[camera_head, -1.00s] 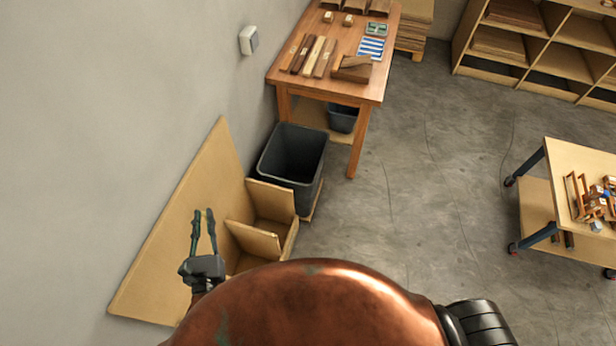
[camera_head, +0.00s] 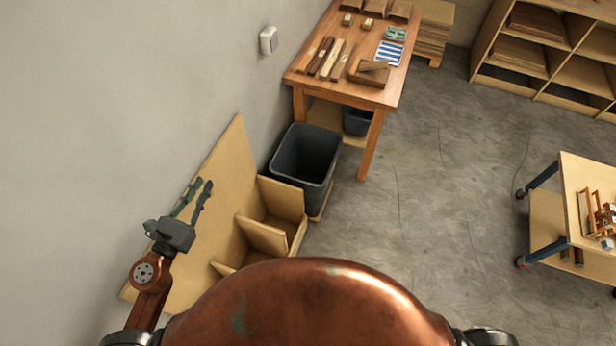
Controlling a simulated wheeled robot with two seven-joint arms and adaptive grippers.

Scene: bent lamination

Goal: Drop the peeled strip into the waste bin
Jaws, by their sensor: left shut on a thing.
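The dark grey waste bin (camera_head: 326,177) stands on the floor by the wall, beside the workbench, and its open top faces up. My left gripper (camera_head: 199,183) is in front of the leaning board, left of the bin and well apart from it. The peeled strip itself cannot be made out between the fingers. My right gripper is out of view.
A cart (camera_head: 577,180) stands right; the middle floor is clear.

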